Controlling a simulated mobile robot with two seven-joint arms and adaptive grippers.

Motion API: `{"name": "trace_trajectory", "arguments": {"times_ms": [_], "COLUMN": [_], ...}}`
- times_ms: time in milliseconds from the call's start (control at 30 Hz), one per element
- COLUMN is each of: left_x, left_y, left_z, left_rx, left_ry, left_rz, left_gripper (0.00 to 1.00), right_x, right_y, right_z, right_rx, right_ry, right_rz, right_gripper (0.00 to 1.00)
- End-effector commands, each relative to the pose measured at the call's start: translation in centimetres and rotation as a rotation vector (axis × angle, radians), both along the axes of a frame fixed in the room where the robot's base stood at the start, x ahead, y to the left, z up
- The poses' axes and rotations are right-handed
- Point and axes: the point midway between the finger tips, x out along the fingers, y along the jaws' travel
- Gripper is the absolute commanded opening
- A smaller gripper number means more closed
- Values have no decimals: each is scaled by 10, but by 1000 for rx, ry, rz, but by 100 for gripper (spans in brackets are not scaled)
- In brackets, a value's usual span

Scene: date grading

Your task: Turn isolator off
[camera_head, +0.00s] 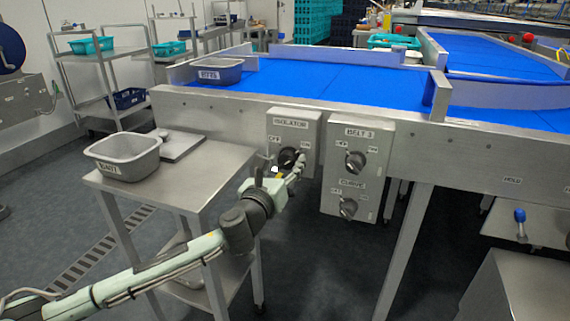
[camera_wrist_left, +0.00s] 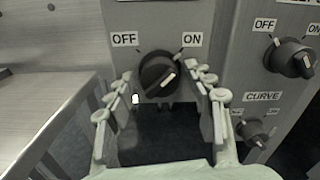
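The isolator box (camera_head: 308,124) is a grey panel on the front of the conveyor, labelled ISOLATOR, with OFF at left and ON at right. Its black rotary knob (camera_head: 287,157) also shows in the left wrist view (camera_wrist_left: 155,72), where its handle slants up to the right, towards the ON side. My left gripper (camera_head: 289,168) is in front of the knob. In the left wrist view its open fingers (camera_wrist_left: 166,92) stand on either side of the knob, with visible gaps and nothing held. My right gripper is not in view.
The BELT 2 and CURVE box (camera_head: 377,135) with two similar knobs sits close right of the isolator. A steel table (camera_head: 205,170) with a grey tub (camera_head: 125,160) stands at the left. Blue belts (camera_head: 330,85) run above.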

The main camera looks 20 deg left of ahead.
Motion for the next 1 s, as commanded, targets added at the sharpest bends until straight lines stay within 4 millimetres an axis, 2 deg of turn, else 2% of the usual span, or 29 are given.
{"name": "trace_trajectory", "arguments": {"times_ms": [33, 300, 333, 667, 800, 1000], "left_x": [0, 0, 0, 0, 0, 0], "left_y": [0, 0, 0, 0, 0, 0], "left_z": [0, 0, 0, 1, 1, 1], "left_rx": [0, 0, 0, -55, -134, -301], "left_ry": [0, 0, 0, 1, 6, 11], "left_rz": [0, 1, 1, 1, 1, 2], "left_gripper": [43, 10, 8, 8, 8, 8], "right_x": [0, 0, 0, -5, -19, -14], "right_y": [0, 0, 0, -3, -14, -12], "right_z": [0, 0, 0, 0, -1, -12], "right_rx": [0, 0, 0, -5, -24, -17], "right_ry": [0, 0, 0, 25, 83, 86], "right_rz": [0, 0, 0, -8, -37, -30], "right_gripper": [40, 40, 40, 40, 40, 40]}}
